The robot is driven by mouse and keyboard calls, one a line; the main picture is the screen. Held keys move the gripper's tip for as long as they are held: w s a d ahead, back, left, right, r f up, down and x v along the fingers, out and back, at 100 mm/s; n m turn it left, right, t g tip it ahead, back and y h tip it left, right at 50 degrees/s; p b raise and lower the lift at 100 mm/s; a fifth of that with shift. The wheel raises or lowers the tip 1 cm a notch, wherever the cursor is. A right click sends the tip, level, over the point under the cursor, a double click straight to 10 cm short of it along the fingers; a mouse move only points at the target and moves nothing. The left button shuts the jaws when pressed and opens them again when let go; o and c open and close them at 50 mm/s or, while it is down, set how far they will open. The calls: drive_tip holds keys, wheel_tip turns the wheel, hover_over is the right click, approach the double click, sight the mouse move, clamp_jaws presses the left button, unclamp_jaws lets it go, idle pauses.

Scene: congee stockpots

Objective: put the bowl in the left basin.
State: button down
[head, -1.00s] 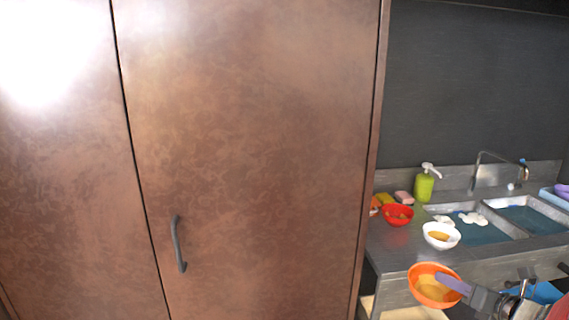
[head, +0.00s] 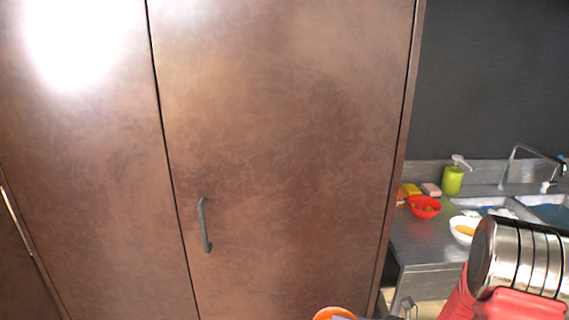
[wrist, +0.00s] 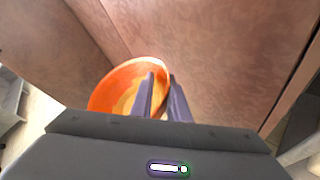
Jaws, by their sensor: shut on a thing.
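The orange bowl (head: 334,314) is at the bottom edge of the head view, mostly cut off, in front of the brown cabinet. In the wrist view the orange bowl (wrist: 113,88) shows yellowish contents or residue inside. My gripper (wrist: 160,82) is shut on the bowl's near wall, one dark purple finger inside it and one outside. The left basin (head: 483,201) is at the right of the head view, set in the steel counter, with white items in it. My arm hides part of the sink.
A tall brown cabinet (head: 290,150) fills most of the head view, close behind the bowl. On the counter stand a red bowl (head: 424,210), a white bowl (head: 461,236) with yellow contents, sponges (head: 411,189) and a green soap bottle (head: 453,181). A faucet (head: 530,150) rises behind the basins.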

drive_tip(key=shift+s+a+f, duration=0.1)
drive_tip(key=shift+a+f, duration=0.15)
drive_tip(key=shift+a, duration=0.65)
